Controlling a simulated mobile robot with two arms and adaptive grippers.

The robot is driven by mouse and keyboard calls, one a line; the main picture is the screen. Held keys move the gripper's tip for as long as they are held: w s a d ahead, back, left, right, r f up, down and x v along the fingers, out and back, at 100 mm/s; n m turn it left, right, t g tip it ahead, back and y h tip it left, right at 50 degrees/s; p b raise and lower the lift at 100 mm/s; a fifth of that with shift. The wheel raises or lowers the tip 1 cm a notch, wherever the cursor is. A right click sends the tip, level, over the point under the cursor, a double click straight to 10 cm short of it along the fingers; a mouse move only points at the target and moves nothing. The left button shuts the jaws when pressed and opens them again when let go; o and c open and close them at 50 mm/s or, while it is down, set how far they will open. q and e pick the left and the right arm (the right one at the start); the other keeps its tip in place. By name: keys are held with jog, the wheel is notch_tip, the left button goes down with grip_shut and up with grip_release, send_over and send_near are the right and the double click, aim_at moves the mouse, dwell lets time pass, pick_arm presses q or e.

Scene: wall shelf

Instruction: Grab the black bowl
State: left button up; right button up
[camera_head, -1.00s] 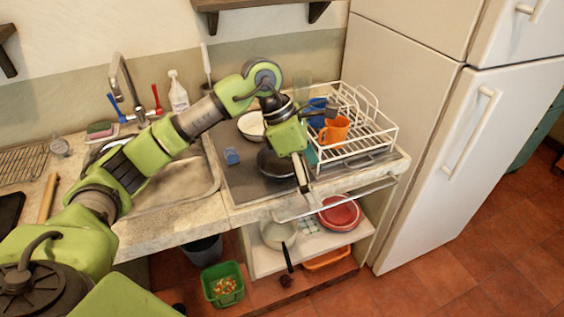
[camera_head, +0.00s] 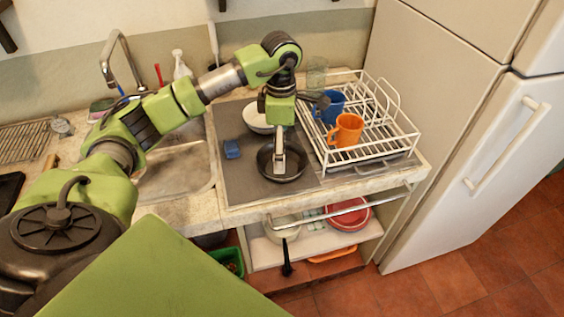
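The black bowl (camera_head: 294,172) sits on the dark mat on the counter, left of the dish rack. My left gripper (camera_head: 280,166) comes down from above and points at the bowl. Its fingers overlap the bowl in the picture and hide part of its inside. I cannot tell whether they touch it. The fingers show as one narrow shape, so their opening is unclear. My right gripper is not in view.
A white bowl (camera_head: 256,124) stands just behind, and a blue sponge-like block (camera_head: 232,149) lies to the left. The white dish rack (camera_head: 395,140) holds an orange mug (camera_head: 346,131) and a blue mug (camera_head: 331,106) close to the right. The sink (camera_head: 178,172) is further left.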

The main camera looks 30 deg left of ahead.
pick_arm(q)
notch_tip(320, 180, down, 2)
jog(key=shift+f+p, duration=0.1)
jog(key=shift+p, duration=0.55)
notch_tip(320, 180, down, 3)
jog(key=shift+w+f+p, duration=0.15)
jog(key=shift+p, duration=0.4)
jog(key=shift+f, duration=0.15)
jog(key=c, duration=1)
jog(key=shift+c, duration=0.2)
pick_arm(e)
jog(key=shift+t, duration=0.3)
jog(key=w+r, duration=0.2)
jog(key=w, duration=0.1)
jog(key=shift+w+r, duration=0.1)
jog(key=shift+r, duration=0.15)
